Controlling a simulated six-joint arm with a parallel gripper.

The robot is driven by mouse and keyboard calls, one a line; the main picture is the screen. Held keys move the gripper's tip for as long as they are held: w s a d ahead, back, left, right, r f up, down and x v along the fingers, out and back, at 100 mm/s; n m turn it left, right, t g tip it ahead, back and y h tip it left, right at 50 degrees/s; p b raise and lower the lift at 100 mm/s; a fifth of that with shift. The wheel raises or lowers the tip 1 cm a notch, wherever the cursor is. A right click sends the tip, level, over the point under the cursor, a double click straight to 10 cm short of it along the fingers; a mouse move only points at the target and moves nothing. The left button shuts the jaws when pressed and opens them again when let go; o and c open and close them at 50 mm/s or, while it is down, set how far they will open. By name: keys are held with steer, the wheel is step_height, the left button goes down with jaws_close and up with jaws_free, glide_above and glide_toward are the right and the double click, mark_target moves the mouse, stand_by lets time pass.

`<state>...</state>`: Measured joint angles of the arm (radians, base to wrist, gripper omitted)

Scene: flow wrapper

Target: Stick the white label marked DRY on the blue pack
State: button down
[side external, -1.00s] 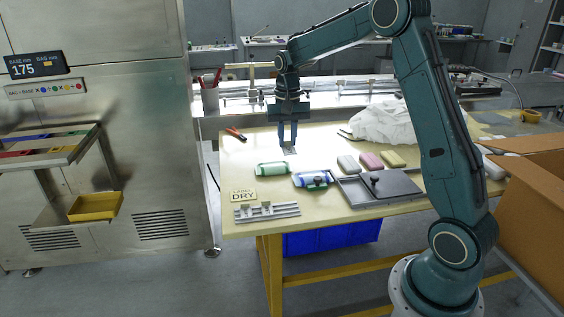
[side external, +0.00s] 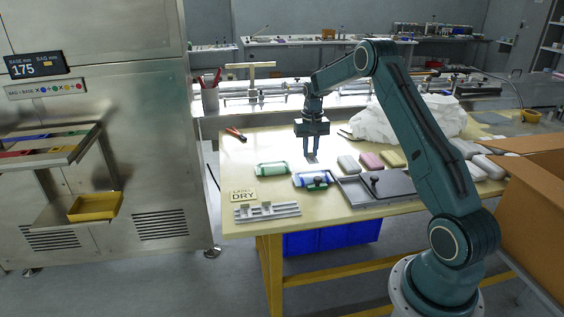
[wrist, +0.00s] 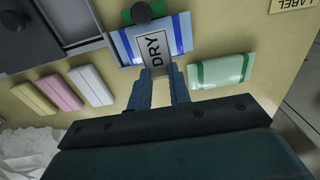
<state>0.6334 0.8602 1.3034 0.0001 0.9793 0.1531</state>
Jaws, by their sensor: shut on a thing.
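My gripper (side external: 311,156) is shut on the white label marked DRY (wrist: 156,47). In the wrist view my fingertips (wrist: 161,73) are at the label's near end, and the label covers the middle of the blue pack (wrist: 127,50). In the side view the label is a small pale piece (side external: 312,160) under my fingertips, just behind the blue pack (side external: 303,181) and apparently above the table. The pack lies flat, with blue bands at its ends. A dark round knob (wrist: 142,12) sits at its far edge. The exact gap between label and pack cannot be told.
A green pack (side external: 272,169) lies left of the blue one. White, pink and yellow bars (side external: 371,160) lie to the right, beside a grey tray (side external: 352,194). A sign reading LABEL DRY (side external: 243,195) and a metal rail (side external: 267,213) are at the front left.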

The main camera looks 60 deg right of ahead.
mark_target(311, 173)
steer(key=shift+s+d+f, duration=0.15)
steer(key=shift+d+f, duration=0.3)
steer(key=shift+d, duration=0.15)
steer(key=shift+f, duration=0.15)
steer(key=shift+f, duration=1.85)
steer(key=shift+f, duration=1.1)
stand_by(1.6)
steer(key=c, duration=1.7)
jaws_free()
steer(key=o, duration=0.5)
